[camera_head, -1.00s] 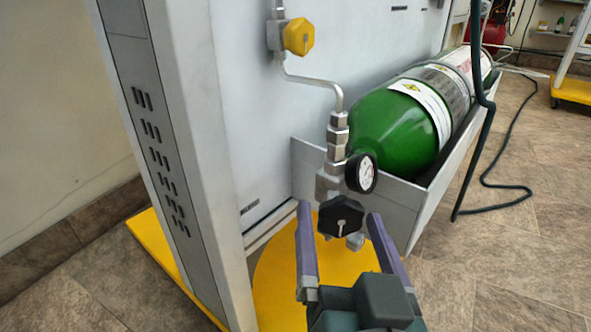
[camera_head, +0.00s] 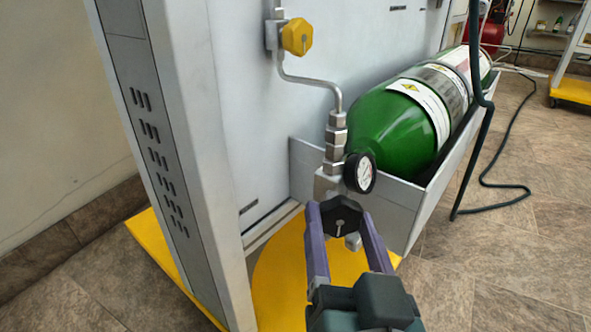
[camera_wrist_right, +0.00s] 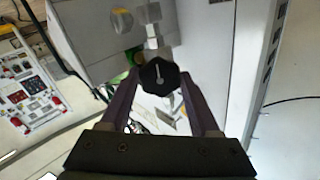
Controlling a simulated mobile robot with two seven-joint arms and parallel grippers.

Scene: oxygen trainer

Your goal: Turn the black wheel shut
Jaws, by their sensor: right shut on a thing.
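The black wheel (camera_head: 341,219) sits low on the metal valve fitting (camera_head: 328,186), with a pale pointer mark on its face. My right gripper (camera_head: 337,213) is shut on the wheel, one purple finger on each side of it. In the right wrist view the wheel (camera_wrist_right: 160,76) shows between the tips of my right gripper (camera_wrist_right: 160,80), its pale mark running up and down. A round pressure gauge (camera_head: 360,173) is just above the wheel. My left gripper is not in view.
A green cylinder (camera_head: 400,125) lies in a grey tray (camera_head: 385,205) behind the valve. A yellow knob (camera_head: 298,37) is on the panel above. A grey post (camera_head: 185,150) stands at left. A dark hose (camera_head: 485,150) hangs at right.

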